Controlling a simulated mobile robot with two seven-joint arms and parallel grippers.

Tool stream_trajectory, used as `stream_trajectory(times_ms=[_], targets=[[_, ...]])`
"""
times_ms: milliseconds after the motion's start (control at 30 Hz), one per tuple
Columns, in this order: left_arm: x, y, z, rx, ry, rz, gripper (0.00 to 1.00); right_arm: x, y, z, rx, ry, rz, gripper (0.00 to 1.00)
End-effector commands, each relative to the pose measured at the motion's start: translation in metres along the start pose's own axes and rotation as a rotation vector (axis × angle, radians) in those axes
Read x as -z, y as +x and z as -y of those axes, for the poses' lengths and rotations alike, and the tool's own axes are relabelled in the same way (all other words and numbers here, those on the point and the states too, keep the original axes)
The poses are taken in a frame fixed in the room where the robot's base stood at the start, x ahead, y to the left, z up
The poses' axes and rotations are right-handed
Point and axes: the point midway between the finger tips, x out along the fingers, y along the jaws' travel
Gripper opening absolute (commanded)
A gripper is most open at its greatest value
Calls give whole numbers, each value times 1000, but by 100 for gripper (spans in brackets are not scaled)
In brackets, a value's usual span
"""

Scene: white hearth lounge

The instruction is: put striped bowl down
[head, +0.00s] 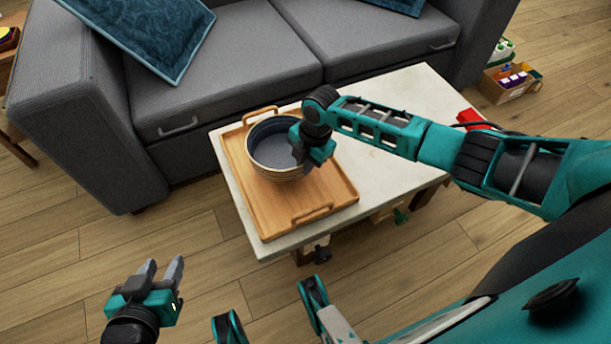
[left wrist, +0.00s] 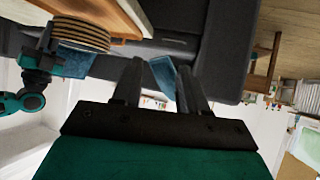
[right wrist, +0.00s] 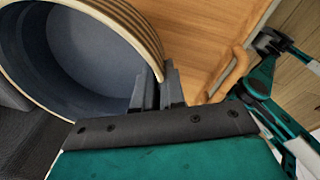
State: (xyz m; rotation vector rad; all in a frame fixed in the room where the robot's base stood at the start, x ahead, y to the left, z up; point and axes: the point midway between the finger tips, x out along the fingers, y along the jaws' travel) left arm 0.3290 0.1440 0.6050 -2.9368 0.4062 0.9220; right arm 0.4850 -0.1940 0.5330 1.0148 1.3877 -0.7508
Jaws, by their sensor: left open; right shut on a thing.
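The striped bowl (head: 270,150) has a dark blue-grey inside and tan and dark bands outside. In the head view it is over the wooden tray (head: 334,188) on the pale table; I cannot tell whether it touches the tray. My right gripper (head: 303,156) is shut on the bowl's right rim. The right wrist view shows the bowl (right wrist: 80,60) with its wall between the fingers (right wrist: 158,92). My left gripper (head: 163,270) is open and empty, over the floor at the lower left. The left wrist view shows the bowl's banded side (left wrist: 82,34).
The pale table (head: 405,100) has bare room right of the tray, with a red object (head: 472,118) near its right edge. A grey sofa (head: 235,80) stands behind. The tray has raised handles (head: 312,213). A box of small items (head: 512,82) is on the floor at the right.

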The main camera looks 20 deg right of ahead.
Motion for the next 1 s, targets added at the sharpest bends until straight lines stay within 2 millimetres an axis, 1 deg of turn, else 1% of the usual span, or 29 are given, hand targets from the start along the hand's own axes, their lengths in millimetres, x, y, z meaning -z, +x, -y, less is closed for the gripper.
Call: stream_trajectory(times_ms=[67, 167, 300, 367, 600, 767, 800, 1000], targets=[[4, 0, 0, -2, 1, -11, 43, 0, 3, -2, -6, -1, 0, 0], [5, 3, 0, -3, 2, -21, 43, -1, 13, 0, -6, 0, -1, 0], [-2, 9, -2, -9, 2, -13, 43, -3, 35, 3, -5, 1, 0, 0], [-4, 10, -3, -12, 2, -6, 43, -4, 41, 3, -5, 0, 0, 0], [4, 7, -6, -18, 3, -19, 43, -4, 41, 3, -7, 0, 0, 0], [1, 8, -6, -18, 3, -19, 43, -4, 45, 4, -6, 0, 0, 0], [2, 8, -6, -18, 3, -18, 43, -4, 46, 6, -1, 1, 0, 12], [2, 8, -5, -17, 3, -16, 43, -4, 46, 6, -1, 1, 0, 31]])
